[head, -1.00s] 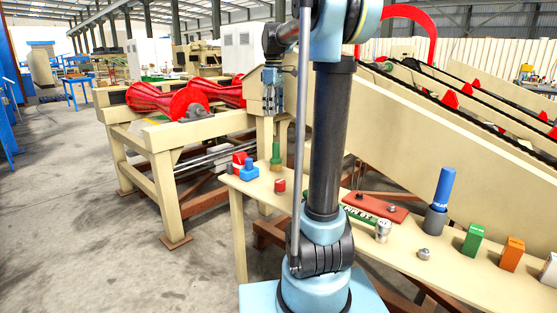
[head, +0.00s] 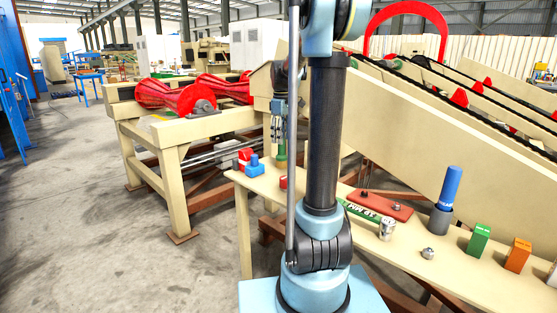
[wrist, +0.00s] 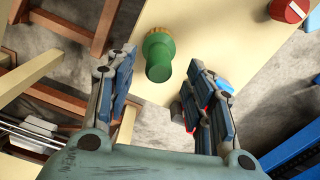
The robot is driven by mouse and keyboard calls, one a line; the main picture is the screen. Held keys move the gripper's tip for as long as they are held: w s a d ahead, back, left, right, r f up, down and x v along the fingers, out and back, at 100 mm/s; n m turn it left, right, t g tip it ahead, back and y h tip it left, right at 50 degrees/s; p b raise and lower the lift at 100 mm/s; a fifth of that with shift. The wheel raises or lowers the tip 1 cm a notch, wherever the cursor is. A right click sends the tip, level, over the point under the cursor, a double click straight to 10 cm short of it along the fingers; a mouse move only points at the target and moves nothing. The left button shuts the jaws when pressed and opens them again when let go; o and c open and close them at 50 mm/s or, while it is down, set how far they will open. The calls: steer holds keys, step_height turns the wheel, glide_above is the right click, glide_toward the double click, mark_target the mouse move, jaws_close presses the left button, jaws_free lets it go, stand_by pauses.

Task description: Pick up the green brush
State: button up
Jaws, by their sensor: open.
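The green brush (head: 282,151) stands upright near the left end of the cream bench in the head view. In the wrist view the brush (wrist: 159,57) shows from above as a green handle with a tan bristle rim. In the wrist view my gripper (wrist: 160,64) is open, with the brush showing between and slightly beyond the two fingertips. The fingers do not appear to touch it.
The bench (head: 262,189) also holds a red piece (head: 283,182), a blue piece (head: 254,162), a red plate (head: 379,206), a green marked bar (head: 364,213), a can (head: 387,229) and a blue bottle (head: 450,187). A machine frame with red rollers (head: 180,98) stands behind to the left.

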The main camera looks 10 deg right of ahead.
mark_target(282, 146)
steer(key=shift+d+f, duration=0.1)
steer(key=shift+f, duration=2.25)
jaws_close()
